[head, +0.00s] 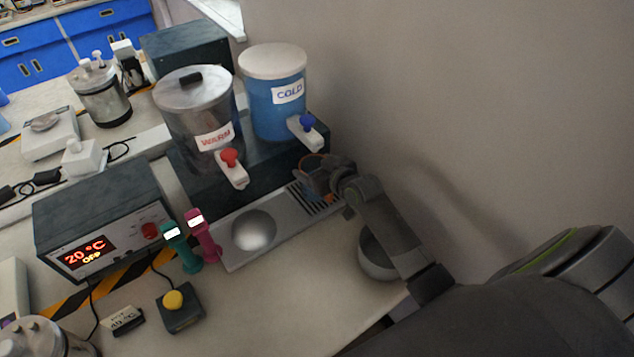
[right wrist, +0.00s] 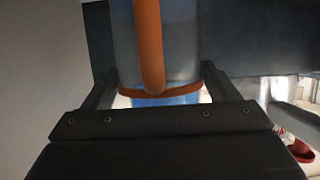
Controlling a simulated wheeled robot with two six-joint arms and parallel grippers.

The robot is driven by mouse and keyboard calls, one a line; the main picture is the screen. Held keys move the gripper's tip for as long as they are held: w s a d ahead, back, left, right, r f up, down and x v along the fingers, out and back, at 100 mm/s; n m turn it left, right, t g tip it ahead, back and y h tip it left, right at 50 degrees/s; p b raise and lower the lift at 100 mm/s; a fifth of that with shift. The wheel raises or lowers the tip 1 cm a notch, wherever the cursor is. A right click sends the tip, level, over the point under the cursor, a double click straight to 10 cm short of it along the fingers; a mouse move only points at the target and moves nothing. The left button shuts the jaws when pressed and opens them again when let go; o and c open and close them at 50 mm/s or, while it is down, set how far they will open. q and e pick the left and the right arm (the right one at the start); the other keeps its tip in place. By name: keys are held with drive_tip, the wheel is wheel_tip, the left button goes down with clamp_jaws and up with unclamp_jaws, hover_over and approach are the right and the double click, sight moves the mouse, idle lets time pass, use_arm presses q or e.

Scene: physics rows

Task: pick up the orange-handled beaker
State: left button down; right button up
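The orange-handled beaker (head: 313,181) stands on the grilled end of the metal drip tray, below the cold dispenser, partly hidden by my right gripper (head: 334,186). In the right wrist view, its upright orange handle (right wrist: 150,45) faces the camera, with clear walls behind and an orange band lower down. My right gripper (right wrist: 160,82) has its fingers wide apart, one on each side of the beaker. I see no clear grip on it; whether a finger touches the wall is hard to tell. My left gripper is not in view.
The blue cold dispenser (head: 273,100) and steel warm dispenser (head: 195,115) stand behind the drip tray (head: 222,258). A grey bowl (head: 375,262) sits beside my right forearm. Green (head: 183,250) and pink (head: 203,238) handled items stand at the left.

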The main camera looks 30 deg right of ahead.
drive_tip(key=c, duration=1.2)
drive_tip(key=shift+o, duration=0.2)
drive_tip(key=shift+r, duration=0.1)
